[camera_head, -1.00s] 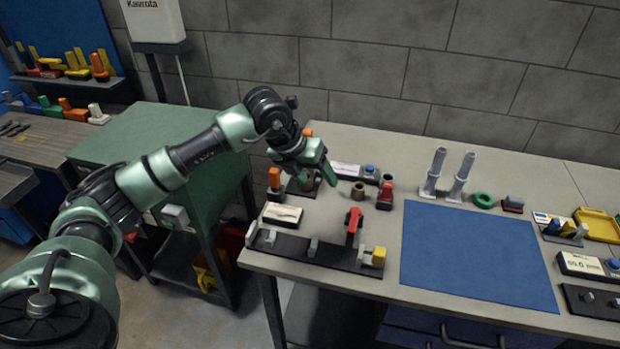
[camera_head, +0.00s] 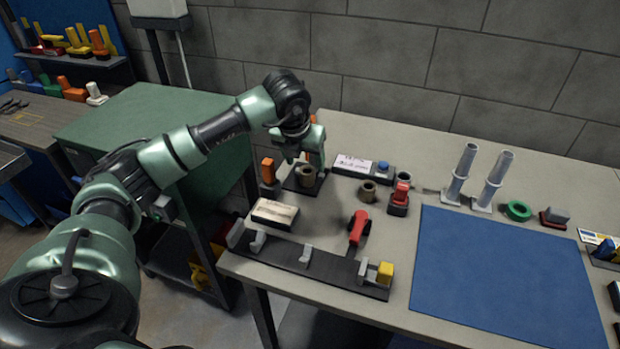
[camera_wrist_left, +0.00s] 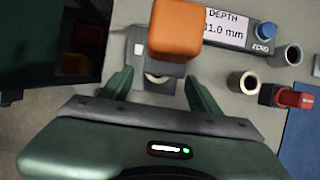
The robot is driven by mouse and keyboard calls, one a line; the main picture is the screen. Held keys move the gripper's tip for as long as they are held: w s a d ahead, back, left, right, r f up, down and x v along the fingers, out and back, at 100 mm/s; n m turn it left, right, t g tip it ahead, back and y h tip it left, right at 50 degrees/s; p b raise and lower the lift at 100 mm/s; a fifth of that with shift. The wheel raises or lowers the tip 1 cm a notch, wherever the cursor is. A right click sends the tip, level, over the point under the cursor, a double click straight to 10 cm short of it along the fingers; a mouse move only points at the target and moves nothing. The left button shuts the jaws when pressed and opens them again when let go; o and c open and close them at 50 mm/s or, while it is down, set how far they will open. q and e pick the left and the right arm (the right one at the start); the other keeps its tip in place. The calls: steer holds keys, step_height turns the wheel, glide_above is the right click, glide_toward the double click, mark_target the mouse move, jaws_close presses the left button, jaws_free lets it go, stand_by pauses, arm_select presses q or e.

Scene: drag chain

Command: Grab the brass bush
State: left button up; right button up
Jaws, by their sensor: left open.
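A brown, brass-looking bush (camera_head: 306,178) stands upright on a small black plate near the left end of the bench. In the left wrist view only part of its pale rim (camera_wrist_left: 157,80) shows, below an orange block (camera_wrist_left: 176,30) that hides the rest. My left gripper (camera_head: 305,163) is open, pointing down just above this bush. In the left wrist view its two fingers (camera_wrist_left: 160,84) stand either side of the rim, apparently not touching it. A second, similar hollow bush (camera_head: 367,191) stands to the right, also in the left wrist view (camera_wrist_left: 245,82).
An orange upright block (camera_head: 268,170) stands left of the plate. A depth gauge (camera_head: 352,165) lies behind, and a red-topped block (camera_head: 399,196) and grey ring (camera_head: 400,174) to the right. A labelled box (camera_head: 275,212) and black rail (camera_head: 310,265) are in front. The blue mat (camera_head: 500,270) is clear.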

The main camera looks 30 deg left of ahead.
mark_target(307, 171)
arm_select(q)
steer(key=shift+w+a+f+p, duration=0.15)
steer(key=shift+f+p, duration=0.2)
steer(key=shift+f, duration=0.35)
steer(key=p+x, duration=0.1)
steer(key=x, duration=0.3)
steer(key=shift+w+r, duration=0.1)
steer(key=shift+w+a+f, duration=0.1)
steer(key=shift+w+f, duration=0.05)
steer(key=shift+f, duration=0.3)
steer(key=shift+c, duration=0.2)
steer(key=shift+r, duration=0.1)
jaws_close()
